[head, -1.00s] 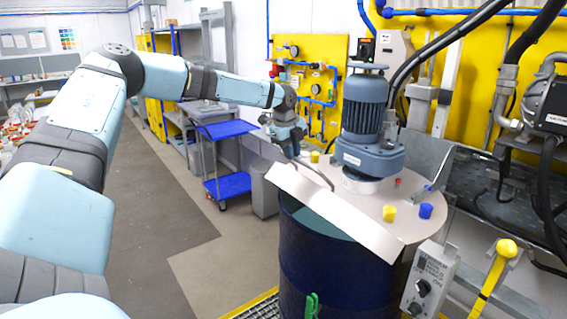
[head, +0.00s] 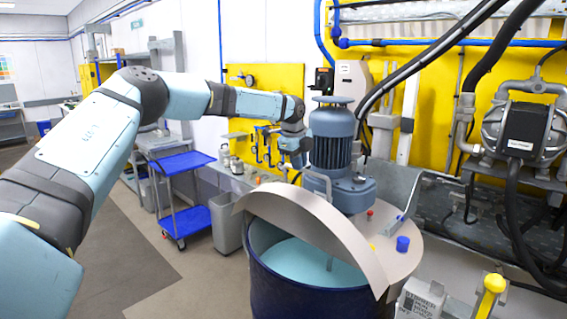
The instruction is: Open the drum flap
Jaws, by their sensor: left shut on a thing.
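The drum flap (head: 322,235), a pale half-disc panel, stands tilted steeply up from the lid (head: 405,255) of the dark blue drum (head: 290,297). The opening under it shows light blue liquid (head: 305,262) and a thin shaft. My left gripper (head: 297,162) is behind the flap's raised edge, shut on the flap's handle. The flap hides most of the handle and the hold. The blue-grey agitator motor (head: 332,145) stands on the lid just right of the gripper. My right gripper is not in view.
Blue (head: 403,244) and red (head: 370,213) caps sit on the lid. A grey control box (head: 420,300) and a yellow-topped post (head: 494,284) stand at the right front. A grey bin (head: 228,222) and blue cart (head: 184,222) stand left. The floor at left is clear.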

